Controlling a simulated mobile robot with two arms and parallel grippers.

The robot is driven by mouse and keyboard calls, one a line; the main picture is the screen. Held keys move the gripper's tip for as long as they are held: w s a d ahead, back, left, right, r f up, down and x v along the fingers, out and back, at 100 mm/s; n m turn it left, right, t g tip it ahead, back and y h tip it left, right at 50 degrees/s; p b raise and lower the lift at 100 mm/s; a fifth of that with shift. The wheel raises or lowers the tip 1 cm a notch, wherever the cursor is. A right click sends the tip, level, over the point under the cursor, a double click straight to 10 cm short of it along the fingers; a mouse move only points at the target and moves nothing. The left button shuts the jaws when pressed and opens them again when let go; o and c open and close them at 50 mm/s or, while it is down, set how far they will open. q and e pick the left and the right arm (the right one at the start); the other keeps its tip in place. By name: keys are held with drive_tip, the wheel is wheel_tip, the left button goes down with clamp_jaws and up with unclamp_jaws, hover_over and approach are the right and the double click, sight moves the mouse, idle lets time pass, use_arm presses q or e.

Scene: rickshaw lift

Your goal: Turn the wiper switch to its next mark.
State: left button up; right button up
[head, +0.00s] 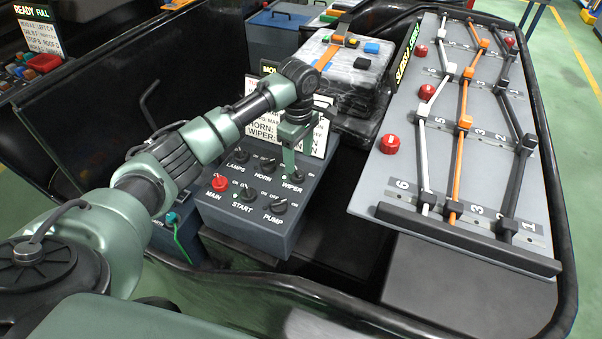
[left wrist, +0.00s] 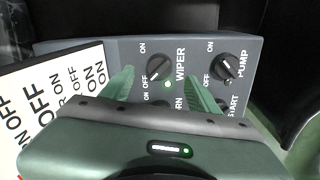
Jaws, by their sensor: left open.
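The wiper switch is a black round knob (left wrist: 160,67) on the grey control box (head: 243,225), with ON and OFF marks beside it and the word WIPER printed next to it. My left gripper (head: 293,167) is open and points down over the wiper corner of the box, partly hiding the switch in the head view. In the left wrist view its two green fingers (left wrist: 162,88) stand apart, with the knob showing between and beyond them. My right gripper is not in view.
The box also carries a red MAIN knob (head: 219,183) and black START (head: 248,207), PUMP (head: 275,207), LAMPS (head: 241,156) and HORN (head: 267,164) knobs. A white instruction sign (head: 318,140) stands behind. A grey lever panel (head: 455,130) lies to the right.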

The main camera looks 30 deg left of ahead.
sight(297, 172)
use_arm(q)
wheel_tip(297, 172, down, 6)
drive_tip(key=shift+f, duration=0.15)
clamp_jaws()
drive_tip(key=m+p, duration=0.1)
drive_tip(key=p, duration=0.3)
drive_tip(key=m+p, duration=0.2)
drive_tip(key=p, duration=0.2)
drive_tip(key=shift+s+r+p, duration=0.15)
drive_tip(key=shift+r+p, duration=0.15)
drive_tip(key=shift+r, duration=0.05)
drive_tip(key=m, duration=0.1)
drive_tip(key=m+p, duration=0.1)
drive_tip(key=m, duration=0.1)
drive_tip(key=shift+f, duration=0.25)
drive_tip(key=m+p, duration=0.1)
drive_tip(key=m, duration=0.4)
drive_tip(key=shift+a+m+p, duration=0.1)
drive_tip(key=shift+m+p, duration=0.2)
drive_tip(key=shift+p, duration=0.05)
drive_tip(key=m, duration=0.3)
drive_tip(key=shift+m, duration=0.3)
drive_tip(key=shift+a+m+p, duration=0.15)
drive_tip(key=shift+m+p, duration=0.15)
drive_tip(key=shift+m, duration=1.2)
